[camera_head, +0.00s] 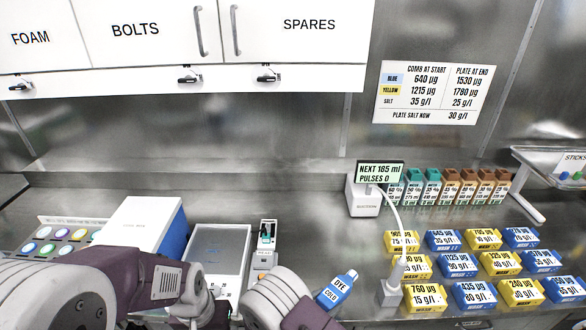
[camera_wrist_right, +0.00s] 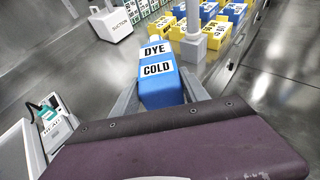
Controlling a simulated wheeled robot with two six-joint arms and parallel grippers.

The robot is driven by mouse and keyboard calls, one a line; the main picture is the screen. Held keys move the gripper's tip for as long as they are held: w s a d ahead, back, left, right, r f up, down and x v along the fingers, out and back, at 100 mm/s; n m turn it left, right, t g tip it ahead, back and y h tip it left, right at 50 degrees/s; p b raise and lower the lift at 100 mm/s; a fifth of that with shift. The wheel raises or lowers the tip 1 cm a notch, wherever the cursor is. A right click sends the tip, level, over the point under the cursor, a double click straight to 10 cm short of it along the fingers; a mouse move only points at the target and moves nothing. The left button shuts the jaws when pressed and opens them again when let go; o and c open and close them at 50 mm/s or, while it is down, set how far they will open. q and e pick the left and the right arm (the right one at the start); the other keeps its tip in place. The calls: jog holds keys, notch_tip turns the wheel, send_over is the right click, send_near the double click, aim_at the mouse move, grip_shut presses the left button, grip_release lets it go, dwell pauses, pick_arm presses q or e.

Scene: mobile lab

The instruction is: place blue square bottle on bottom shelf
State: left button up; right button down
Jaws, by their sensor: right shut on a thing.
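The blue square bottle (camera_head: 338,290) has a white cap and labels reading DYE and COLD. It is tilted above the bench in the head view, right of my right forearm. My right gripper (camera_wrist_right: 160,98) is shut on the bottle (camera_wrist_right: 158,75), with one finger on each side, in the right wrist view. My left arm comes in from the left in the head view; its gripper end (camera_head: 198,308) is partly cut off at the bottom edge, and its jaws cannot be made out. I cannot make out a bottom shelf in either view.
Several yellow and blue labelled blocks (camera_head: 462,240) fill the right bench. A white-blue box (camera_head: 140,225) and a clear-lidded tray (camera_head: 218,250) stand left. A raised stand (camera_head: 530,185) is far right.

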jog(key=shift+s+d+r+b, duration=0.1)
jog(key=shift+d+r+b, duration=0.35)
jog(key=shift+d+r, duration=0.2)
jog(key=s+d+r+m+g+h+b, duration=0.1)
jog(key=s+d+r, duration=0.2)
jog(key=d, duration=0.4)
jog(key=shift+s+d, duration=0.35)
jog(key=shift+s, duration=0.55)
jog(key=shift+w, duration=0.1)
